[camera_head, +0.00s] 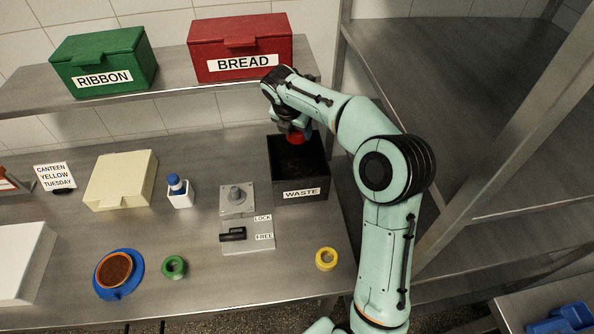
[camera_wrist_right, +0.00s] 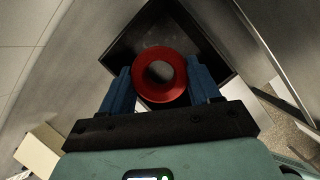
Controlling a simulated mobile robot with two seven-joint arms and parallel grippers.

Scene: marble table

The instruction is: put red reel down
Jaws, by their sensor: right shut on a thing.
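The red reel (camera_wrist_right: 160,57) is a short red ring with a hole through it. My right gripper (camera_wrist_right: 160,88) is shut on it, with a blue finger on either side. In the head view the red reel (camera_head: 292,138) shows partly below my right gripper (camera_head: 290,128). It is held over the black bin (camera_head: 300,190) labelled WASTE; the bin's dark inside shows behind the reel in the wrist view. I cannot tell how far the reel is above the bin's floor. My left gripper is not in view.
A yellow reel (camera_head: 326,259) and a green reel (camera_head: 174,267) lie on the metal table. A grey lock fixture (camera_head: 248,240) stands left of the bin. A red BREAD box (camera_head: 240,45) and a green RIBBON box (camera_head: 104,62) stand on the shelf above.

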